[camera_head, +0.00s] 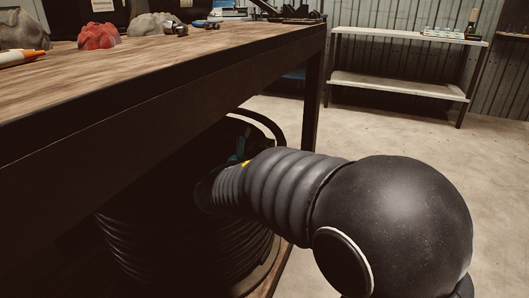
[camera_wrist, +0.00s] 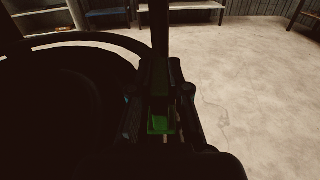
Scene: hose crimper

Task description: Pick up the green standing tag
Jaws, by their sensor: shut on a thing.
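The green tag (camera_wrist: 160,124) shows in the wrist view, upright and dim, between the dark fingers of my gripper (camera_wrist: 162,108). My gripper is shut on it. In the head view, my arm reaches under the wooden workbench, and the gripper's end (camera_head: 238,163) is mostly hidden behind the arm and in shadow. The tag cannot be made out clearly in the head view. The gripper is at the coil of black hose; whether the tag touches the coil is too dark to tell.
The workbench (camera_head: 165,95) overhangs my arm, and its dark leg (camera_head: 312,90) stands close behind. The black hose coil (camera_head: 180,245) sits below on a low shelf. A white shelf rack (camera_head: 400,85) stands at the back wall. The concrete floor on the right is clear.

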